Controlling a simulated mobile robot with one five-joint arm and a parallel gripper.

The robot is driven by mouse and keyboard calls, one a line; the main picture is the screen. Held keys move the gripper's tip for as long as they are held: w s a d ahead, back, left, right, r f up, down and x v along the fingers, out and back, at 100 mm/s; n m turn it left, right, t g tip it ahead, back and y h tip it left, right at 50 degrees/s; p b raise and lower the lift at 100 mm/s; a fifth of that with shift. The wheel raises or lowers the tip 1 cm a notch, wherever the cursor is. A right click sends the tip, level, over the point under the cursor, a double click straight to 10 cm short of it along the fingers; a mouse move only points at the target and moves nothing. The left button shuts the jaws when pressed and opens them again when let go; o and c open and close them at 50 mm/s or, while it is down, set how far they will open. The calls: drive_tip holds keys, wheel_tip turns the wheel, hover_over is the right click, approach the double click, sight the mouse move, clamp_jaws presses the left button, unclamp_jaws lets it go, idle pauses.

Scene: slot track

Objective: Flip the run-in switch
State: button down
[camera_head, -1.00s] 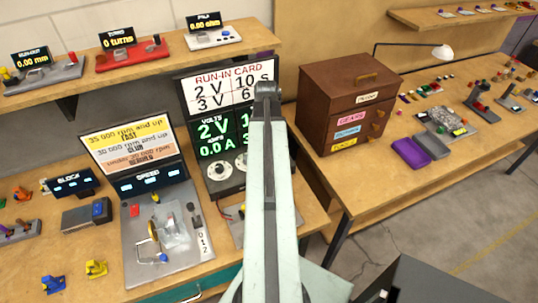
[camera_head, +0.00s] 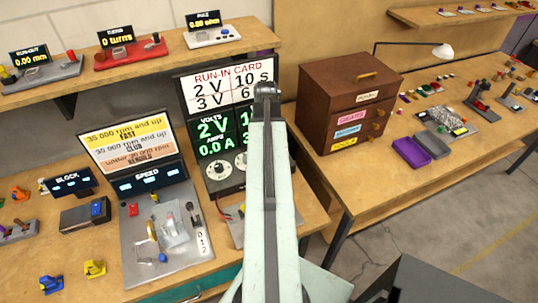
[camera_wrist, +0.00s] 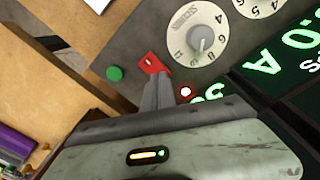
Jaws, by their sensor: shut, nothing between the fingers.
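The power supply panel (camera_head: 228,182) stands on the bench behind my arm and shows 2 V and 0.0 A. In the wrist view its grey face (camera_wrist: 135,42) carries a numbered dial (camera_wrist: 196,33), a green round part (camera_wrist: 115,73), a red plate (camera_wrist: 151,65) and a small red-and-white light (camera_wrist: 186,91). My gripper (camera_wrist: 163,76) is shut and empty, its fingertips at the lower edge of the red plate. Whether they touch it I cannot tell. The fingers hide part of the plate, and no switch lever shows clearly. My arm hides the panel's right side in the head view.
The run-in card (camera_head: 229,83) stands above the panel. The speed board (camera_head: 165,250) is to its left, with the block unit (camera_head: 86,215) farther left. A brown drawer cabinet (camera_head: 340,105) stands to the right of my arm. A shelf (camera_head: 90,79) with several meters runs above the bench.

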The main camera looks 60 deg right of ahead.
drive_tip(key=shift+f+b, duration=0.4)
drive_tip(key=shift+f, duration=0.05)
wheel_tip(320, 180, up, 7)
drive_tip(key=p, duration=0.7)
drive_tip(key=shift+r, duration=0.1)
idle(0.4)
